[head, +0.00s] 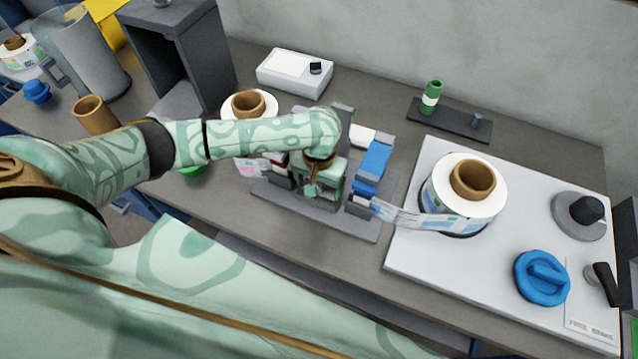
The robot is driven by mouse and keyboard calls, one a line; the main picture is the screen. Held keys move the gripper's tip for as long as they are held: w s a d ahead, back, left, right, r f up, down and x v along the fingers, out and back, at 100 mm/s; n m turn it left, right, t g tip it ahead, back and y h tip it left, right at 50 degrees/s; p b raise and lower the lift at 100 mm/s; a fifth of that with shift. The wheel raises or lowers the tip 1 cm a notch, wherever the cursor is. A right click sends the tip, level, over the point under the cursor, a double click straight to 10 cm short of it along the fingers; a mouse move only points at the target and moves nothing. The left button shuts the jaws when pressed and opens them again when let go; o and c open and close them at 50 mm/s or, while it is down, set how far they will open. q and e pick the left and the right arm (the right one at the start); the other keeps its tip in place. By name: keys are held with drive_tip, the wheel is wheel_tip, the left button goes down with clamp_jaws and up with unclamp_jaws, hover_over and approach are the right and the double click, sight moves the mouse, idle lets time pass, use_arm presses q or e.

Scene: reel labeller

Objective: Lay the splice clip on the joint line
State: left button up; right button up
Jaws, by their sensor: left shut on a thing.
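My left gripper (312,188) is over the middle of the grey splicing fixture (355,226), pointing down between its two side blocks. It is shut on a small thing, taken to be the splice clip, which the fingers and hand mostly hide. I cannot tell whether it touches the fixture bed. The joint line is hidden under the hand. A blue block (376,160) stands at the fixture's right side, and a printed label web (408,216) runs from there to the right reel (464,192). My right gripper is out of view.
Another label reel (249,106) stands behind my left forearm. A white box (295,73) and a dark holder (450,120) with a green cylinder (431,97) are at the back. A blue knob (542,278) sits on the white plate (420,262) at the right.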

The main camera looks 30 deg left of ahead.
sight(319, 184)
use_arm(q)
drive_tip(key=o, duration=1)
drive_tip(key=shift+f, duration=0.1)
wheel_tip(319, 184, up, 12)
drive_tip(key=p, duration=0.5)
drive_tip(key=shift+s, duration=0.1)
